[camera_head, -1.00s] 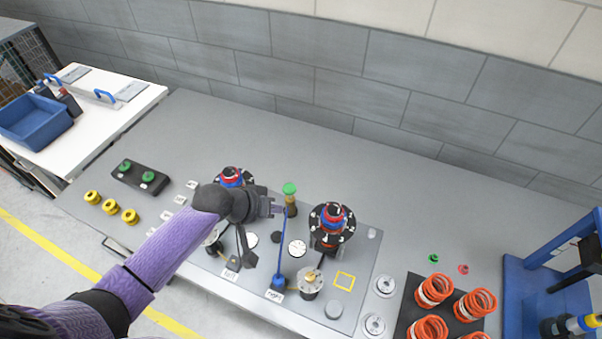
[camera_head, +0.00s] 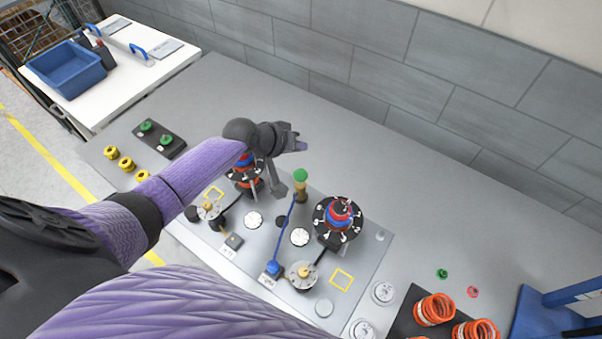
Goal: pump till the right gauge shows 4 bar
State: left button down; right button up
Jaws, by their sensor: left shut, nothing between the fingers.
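The right gauge (camera_head: 300,237) is a small white dial on the grey panel; its needle is too small to read. A left gauge (camera_head: 254,219) sits beside it. A blue lever (camera_head: 284,232) rises from a blue base (camera_head: 272,268) on the panel's front part, leaning toward a green knob (camera_head: 300,175) on a yellowish post. My left gripper (camera_head: 301,144) is shut and empty. In the picture it is above the green knob, apart from it and from the lever. My right gripper is out of view.
Two coil-like units with red and blue tops stand on the panel, one under my left forearm, one at the right (camera_head: 338,218). A blue bin (camera_head: 66,70) is on the white side table. The rear bench is clear.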

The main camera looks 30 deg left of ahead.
aim_at(298, 176)
pick_arm(q)
notch_tip(298, 176, down, 8)
jog(key=b, duration=0.7)
jog(key=shift+r, duration=0.1)
dwell(0.7)
dwell(0.7)
jog(key=shift+f, duration=0.45)
